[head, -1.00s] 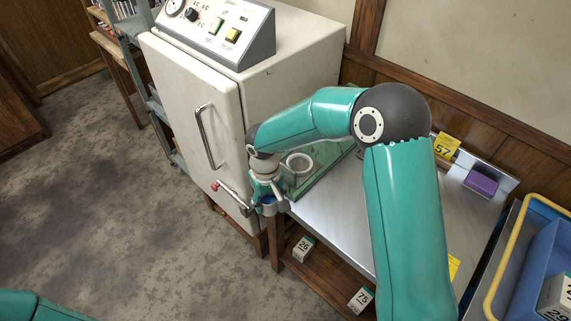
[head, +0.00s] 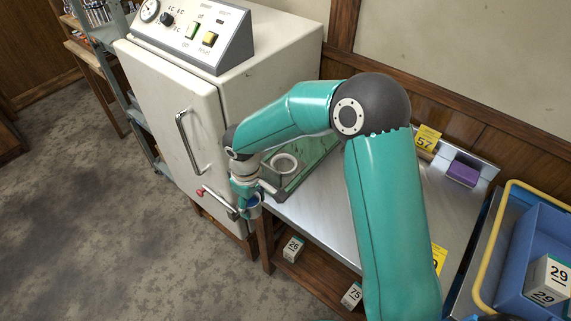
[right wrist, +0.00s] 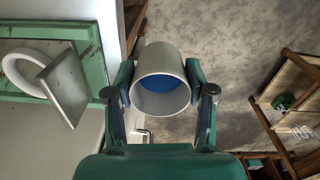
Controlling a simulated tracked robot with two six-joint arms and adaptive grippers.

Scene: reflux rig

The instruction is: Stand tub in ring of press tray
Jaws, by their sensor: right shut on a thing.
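The tub (right wrist: 160,84) is a pale grey open cylinder with a blue inside. My right gripper (right wrist: 160,92) is shut around its sides. In the head view the tub (head: 253,208) shows small and partly hidden by my right gripper (head: 246,203), off the front left corner of the steel table. The green press tray (head: 308,167) lies on that table, behind and right of the tub. Its white ring (head: 284,163) is empty; ring (right wrist: 22,66) and tray (right wrist: 88,38) also show left of the tub in the right wrist view. My left gripper is out of view.
A grey plate (right wrist: 66,90) stands by the ring, between it and my gripper. A white cabinet (head: 170,105) with a bar handle stands left of the steel table (head: 320,215). A purple block (head: 462,174) and blue bin (head: 535,250) are at right.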

